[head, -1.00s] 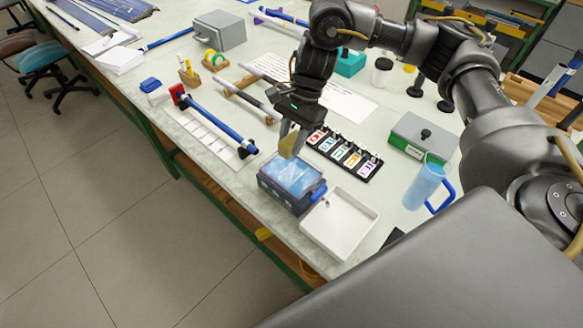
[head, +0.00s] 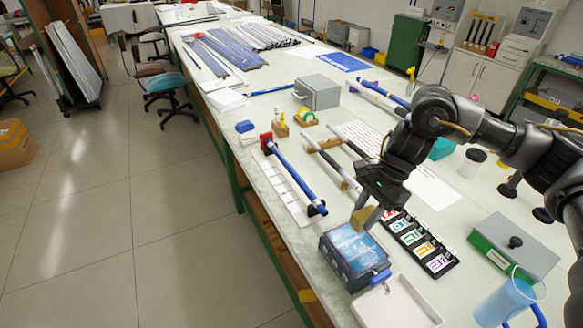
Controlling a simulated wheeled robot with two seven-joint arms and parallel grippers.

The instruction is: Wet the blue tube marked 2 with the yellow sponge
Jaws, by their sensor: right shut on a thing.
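My right gripper (head: 370,213) is shut on the yellow sponge (head: 361,218). It holds the sponge at the far edge of a dark box with a blue, water-like top (head: 350,243); I cannot tell whether they touch. A blue tube (head: 296,180) lies in a holder on a white strip to the left, with a red block at its far end and a dark support at its near end. Other blue tubes lie farther back, one (head: 271,90) left of a grey box and one (head: 383,93) right of it. I cannot read a 2 on any tube. My left gripper is out of view.
A white tray (head: 431,316) stands in front of the dark box. A black rack with coloured number cards (head: 420,245) stands to the right. A green and grey box (head: 511,248) and a blue jug (head: 500,305) are farther right. Grey rods (head: 326,163) lie behind the tube holder.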

